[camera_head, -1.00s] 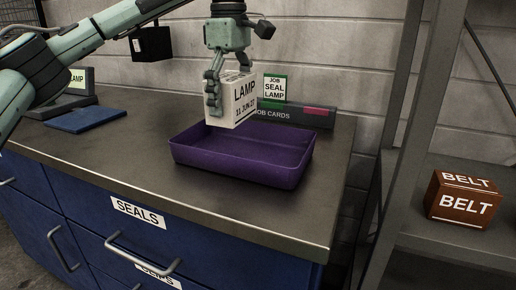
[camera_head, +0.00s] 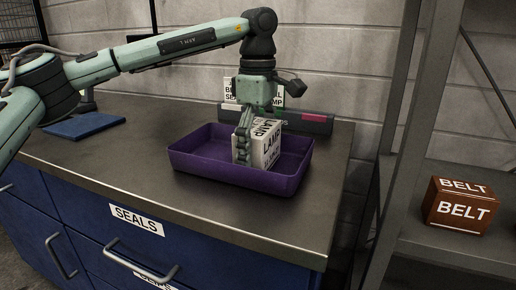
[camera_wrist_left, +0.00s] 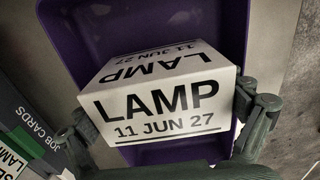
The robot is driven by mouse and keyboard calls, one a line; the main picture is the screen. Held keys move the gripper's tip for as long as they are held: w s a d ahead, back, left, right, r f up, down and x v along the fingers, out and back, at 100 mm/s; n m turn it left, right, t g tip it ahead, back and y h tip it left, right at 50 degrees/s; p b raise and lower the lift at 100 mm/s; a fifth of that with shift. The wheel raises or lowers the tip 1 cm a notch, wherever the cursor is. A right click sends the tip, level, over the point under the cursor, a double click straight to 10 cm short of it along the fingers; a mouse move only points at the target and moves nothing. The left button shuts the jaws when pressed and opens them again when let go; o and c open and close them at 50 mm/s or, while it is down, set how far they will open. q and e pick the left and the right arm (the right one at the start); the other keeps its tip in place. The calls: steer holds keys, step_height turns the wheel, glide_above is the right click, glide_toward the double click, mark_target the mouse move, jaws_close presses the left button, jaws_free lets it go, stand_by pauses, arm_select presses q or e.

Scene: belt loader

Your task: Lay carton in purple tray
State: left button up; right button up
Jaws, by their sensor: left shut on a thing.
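The carton (camera_head: 265,147) is a white box printed "LAMP" and "11 JUN 27". It stands roughly upright within the walls of the purple tray (camera_head: 215,172) on the counter. My left gripper (camera_head: 243,145) is shut on the carton from above, with a finger along its near side. In the left wrist view the carton (camera_wrist_left: 160,95) sits between the two fingers, and the purple tray (camera_wrist_left: 150,22) shows behind and below it. I cannot tell whether the carton's underside touches the tray floor. My right gripper is not in view.
A job cards holder (camera_head: 305,122) stands behind the tray, partly hidden by my left arm. A blue flat item (camera_head: 84,126) lies at the counter's left. A brown BELT box (camera_head: 460,207) sits on the grey shelf at right. The counter's front strip is clear.

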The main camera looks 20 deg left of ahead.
arm_select(q)
steer(key=shift+f, duration=0.15)
steer(key=o, duration=1)
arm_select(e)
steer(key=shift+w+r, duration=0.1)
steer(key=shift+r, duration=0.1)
arm_select(q)
steer(key=shift+r, duration=0.6)
step_height(320, 180, up, 10)
steer(key=shift+r, duration=0.55)
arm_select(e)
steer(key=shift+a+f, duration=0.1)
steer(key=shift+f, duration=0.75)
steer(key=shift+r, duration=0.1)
